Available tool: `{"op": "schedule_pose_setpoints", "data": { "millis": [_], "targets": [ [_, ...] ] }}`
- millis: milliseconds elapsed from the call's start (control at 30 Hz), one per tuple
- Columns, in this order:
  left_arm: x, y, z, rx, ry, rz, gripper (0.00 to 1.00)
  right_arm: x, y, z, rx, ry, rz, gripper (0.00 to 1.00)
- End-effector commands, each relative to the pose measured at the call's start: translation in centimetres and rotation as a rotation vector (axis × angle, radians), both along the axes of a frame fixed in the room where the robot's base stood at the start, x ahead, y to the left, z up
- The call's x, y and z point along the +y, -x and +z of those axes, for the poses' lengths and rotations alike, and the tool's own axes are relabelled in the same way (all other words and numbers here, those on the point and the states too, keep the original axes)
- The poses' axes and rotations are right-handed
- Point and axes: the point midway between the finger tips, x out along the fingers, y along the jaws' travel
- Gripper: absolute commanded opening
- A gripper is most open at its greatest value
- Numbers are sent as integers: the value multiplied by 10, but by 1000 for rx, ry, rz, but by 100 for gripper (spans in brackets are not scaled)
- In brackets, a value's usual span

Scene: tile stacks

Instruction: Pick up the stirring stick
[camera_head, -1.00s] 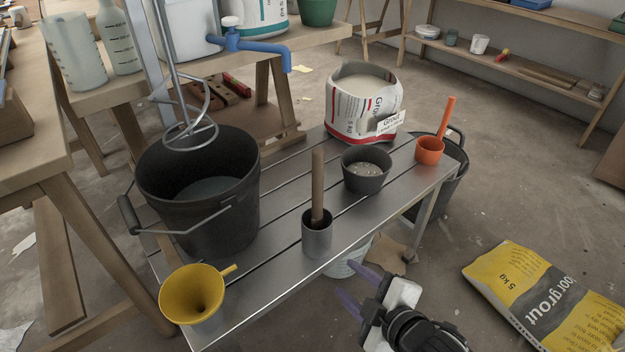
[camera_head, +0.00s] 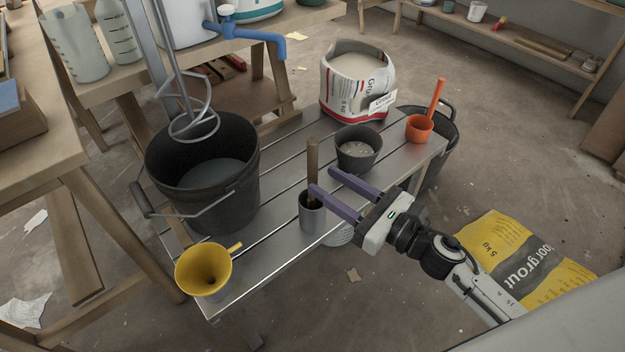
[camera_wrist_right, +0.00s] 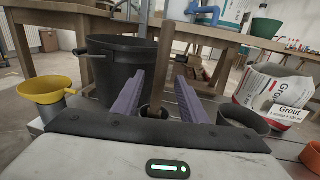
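The stirring stick (camera_head: 312,160) is a brown wooden rod standing upright in a small grey metal cup (camera_head: 311,217) near the front edge of the slatted metal bench. My right gripper (camera_head: 322,180) is open, with its two purple fingers pointing toward the stick from the right. In the right wrist view the stick (camera_wrist_right: 160,70) stands between and beyond the two open fingers (camera_wrist_right: 158,90), its lower end in the cup. I cannot tell whether either finger touches it. My left gripper is not in view.
A black bucket (camera_head: 240,190) with a whisk mixer (camera_head: 190,110) stands left on the bench (camera_head: 270,255). A yellow funnel (camera_head: 195,275) is at the front left. A dark bowl (camera_head: 346,160), an orange scoop (camera_head: 419,130) and an open grout bag (camera_head: 340,95) stand behind and right.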

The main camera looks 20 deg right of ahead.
Motion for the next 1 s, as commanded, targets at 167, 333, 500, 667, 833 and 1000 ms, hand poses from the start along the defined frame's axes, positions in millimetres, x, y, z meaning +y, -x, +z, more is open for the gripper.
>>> {"op": "schedule_pose_setpoints", "data": {
  "millis": [167,333,500,667,833,1000],
  "targets": [
    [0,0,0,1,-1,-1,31,8,-17,-1,-1,-2,0,39],
    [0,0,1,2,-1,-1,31,20,-39,-2,-1,-5,-1,39],
    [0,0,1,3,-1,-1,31,25,-47,-3,1,-4,-1,39],
    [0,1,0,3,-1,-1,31,25,-47,-4,2,-4,-1,39],
    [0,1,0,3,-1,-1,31,25,-47,-4,2,-4,-1,15],
    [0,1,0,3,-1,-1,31,25,-47,-3,1,-4,-1,0]
  ]
}}
